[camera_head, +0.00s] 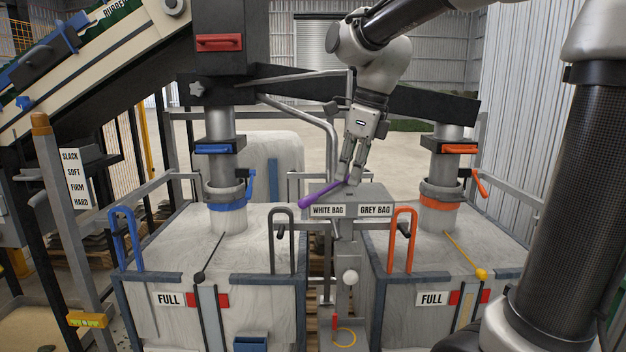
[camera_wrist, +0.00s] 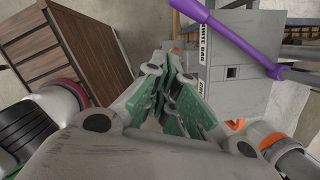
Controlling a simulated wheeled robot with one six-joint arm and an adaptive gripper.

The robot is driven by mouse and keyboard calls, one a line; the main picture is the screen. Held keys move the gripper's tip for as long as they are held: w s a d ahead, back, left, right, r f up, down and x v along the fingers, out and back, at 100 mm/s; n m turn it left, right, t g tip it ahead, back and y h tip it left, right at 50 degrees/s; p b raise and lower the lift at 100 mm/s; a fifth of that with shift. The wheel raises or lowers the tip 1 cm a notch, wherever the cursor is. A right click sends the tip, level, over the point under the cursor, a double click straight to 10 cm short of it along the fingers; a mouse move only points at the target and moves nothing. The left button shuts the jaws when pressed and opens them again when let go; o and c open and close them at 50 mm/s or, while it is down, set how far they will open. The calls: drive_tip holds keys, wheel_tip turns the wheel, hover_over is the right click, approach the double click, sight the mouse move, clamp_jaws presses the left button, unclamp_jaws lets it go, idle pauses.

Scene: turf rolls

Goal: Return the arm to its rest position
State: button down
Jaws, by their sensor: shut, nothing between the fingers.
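My gripper (camera_head: 350,170) is shut and empty in the head view. It hangs from my arm just above and behind the grey box labelled WHITE BAG and GREY BAG (camera_head: 375,193). A purple lever (camera_head: 322,193) lies tilted to the left at the top of this box, close to my fingertips. I cannot tell whether they touch it. In the wrist view the fingers of my gripper (camera_wrist: 185,105) are together, with green pads, and the purple lever (camera_wrist: 235,38) is off to the upper right.
Blue (camera_head: 126,238) and orange (camera_head: 402,240) hooped handles rise in front. A black beam (camera_head: 300,84) runs behind my gripper. A conveyor (camera_head: 90,65) slopes at upper left.

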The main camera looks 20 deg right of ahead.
drive_tip(key=s+d+f+n+t+h, duration=0.1)
drive_tip(key=s+d+f+n, duration=0.3)
drive_tip(key=s+n, duration=0.5)
drive_tip(key=s+d+f+n+t+h, duration=0.1)
drive_tip(key=s+d+f+n, duration=0.2)
drive_tip(key=n, duration=1.3)
drive_tip(key=s+d, duration=0.3)
drive_tip(key=s, duration=0.2)
drive_tip(key=shift+s+d+f, duration=0.15)
drive_tip(key=shift+s+f, duration=0.2)
drive_tip(key=c, duration=1.5)
unclamp_jaws()
drive_tip(key=shift+s+d+r+t, duration=0.15)
drive_tip(key=shift+d+r+t, duration=0.05)
drive_tip(key=shift+r+t, duration=0.2)
drive_tip(key=shift+c, duration=0.2)
drive_tip(key=shift+o, duration=0.5)
drive_tip(key=shift+d, duration=0.1)
